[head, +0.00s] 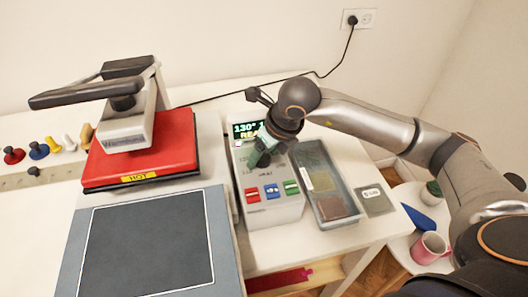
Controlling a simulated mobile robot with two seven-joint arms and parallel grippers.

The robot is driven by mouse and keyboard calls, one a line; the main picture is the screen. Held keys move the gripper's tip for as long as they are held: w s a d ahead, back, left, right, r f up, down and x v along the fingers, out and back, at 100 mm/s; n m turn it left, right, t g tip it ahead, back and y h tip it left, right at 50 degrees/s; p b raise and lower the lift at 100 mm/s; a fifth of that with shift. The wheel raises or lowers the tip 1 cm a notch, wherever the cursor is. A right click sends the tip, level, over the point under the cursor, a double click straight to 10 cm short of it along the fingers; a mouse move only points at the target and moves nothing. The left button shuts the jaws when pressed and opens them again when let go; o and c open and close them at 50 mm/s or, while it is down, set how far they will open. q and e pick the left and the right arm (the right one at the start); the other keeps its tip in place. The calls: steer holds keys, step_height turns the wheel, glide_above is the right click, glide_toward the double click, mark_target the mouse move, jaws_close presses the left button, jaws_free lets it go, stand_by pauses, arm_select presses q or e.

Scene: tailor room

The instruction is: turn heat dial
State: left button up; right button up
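A pale control box (277,213) stands on the white table, right of the heat press. Its small display (246,130) shows green "130°" and yellow letters, partly covered. Red, blue and green switches sit low on its top face. My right gripper (258,153) points down at the upper part of the box, just below the display. I cannot make out the heat dial; the gripper and wrist cover that area. I cannot tell whether the fingers are open or touch anything. My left gripper is not in view.
The red heat press (160,160) with a yellow HOT label stands at left, above a dark pad (145,245). A grey tray (322,190) with fabric-like squares lies right of the box. A pink mug (430,247) stands on a side table.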

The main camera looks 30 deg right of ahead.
jaws_close()
stand_by(0.3)
steer(key=shift+w+d+f+n+y+b, duration=0.1)
steer(key=shift+n+y+b, duration=0.1)
steer(key=shift+n+b, duration=0.4)
steer(key=shift+f+n+y+b, duration=0.1)
steer(key=shift+n+y+b, duration=0.1)
steer(key=shift+n+b, duration=0.4)
steer(key=shift+n+g+y+b, duration=0.3)
steer(key=shift+n+y+b, duration=0.1)
steer(key=shift+n+b, duration=0.7)
steer(key=n, duration=0.1)
steer(key=n+g+y+b, duration=0.1)
steer(key=n, duration=0.1)
steer(key=shift+w+d+r+n, duration=0.1)
steer(key=shift+r+n, duration=0.05)
steer(key=shift+n, duration=0.15)
steer(key=shift+n+g+y+b, duration=0.3)
steer(key=shift+n+g+b, duration=0.35)
steer(key=shift+n, duration=1.25)
steer(key=shift+r, duration=0.1)
